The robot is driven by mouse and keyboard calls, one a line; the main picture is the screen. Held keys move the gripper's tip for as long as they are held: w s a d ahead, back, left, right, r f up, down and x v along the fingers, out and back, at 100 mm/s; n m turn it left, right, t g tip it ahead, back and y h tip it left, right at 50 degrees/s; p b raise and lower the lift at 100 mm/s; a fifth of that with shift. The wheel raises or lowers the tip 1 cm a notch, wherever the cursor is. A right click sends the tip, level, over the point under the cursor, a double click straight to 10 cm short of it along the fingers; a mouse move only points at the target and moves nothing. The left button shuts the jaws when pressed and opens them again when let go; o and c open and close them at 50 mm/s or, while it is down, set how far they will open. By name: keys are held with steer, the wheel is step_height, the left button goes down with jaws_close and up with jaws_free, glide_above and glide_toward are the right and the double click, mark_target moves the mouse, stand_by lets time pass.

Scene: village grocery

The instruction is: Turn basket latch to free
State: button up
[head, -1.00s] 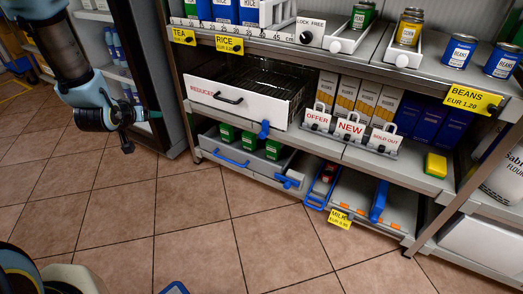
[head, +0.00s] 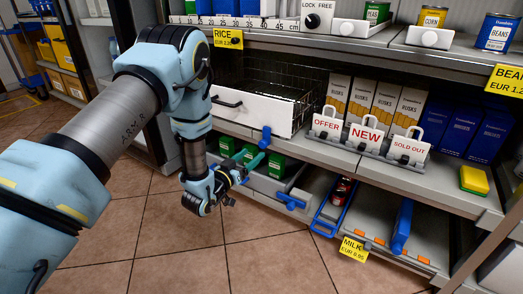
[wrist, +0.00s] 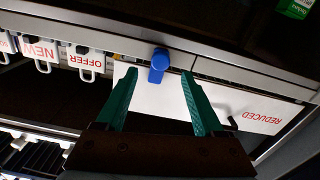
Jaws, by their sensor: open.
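The REDUCED basket (head: 270,112) has a white front, a black handle and dark wire sides on the middle shelf. The blue basket latch (head: 265,137) sits at the shelf edge below the basket front's right part, its lever pointing down. My gripper (head: 250,168) is just below and left of the latch, partly hidden by its own wrist. In the wrist view, my gripper's green fingers (wrist: 160,78) are spread, and the blue latch (wrist: 160,60) shows between and just beyond the tips. No contact is visible. A LOCK FREE plate with a black knob (head: 312,20) is on the upper shelf edge.
OFFER, NEW and SOLD OUT signs (head: 365,136) stand right of the basket. Below are a drawer of green boxes (head: 277,165), a blue-edged tray (head: 332,208) and a blue handle (head: 402,225). The floor in front (head: 180,250) is clear.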

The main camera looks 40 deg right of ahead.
mark_target(262, 146)
steer(key=b+x, duration=0.1)
steer(key=x, duration=0.5)
steer(key=shift+w+d, duration=0.15)
steer(key=shift+d, duration=0.2)
jaws_close()
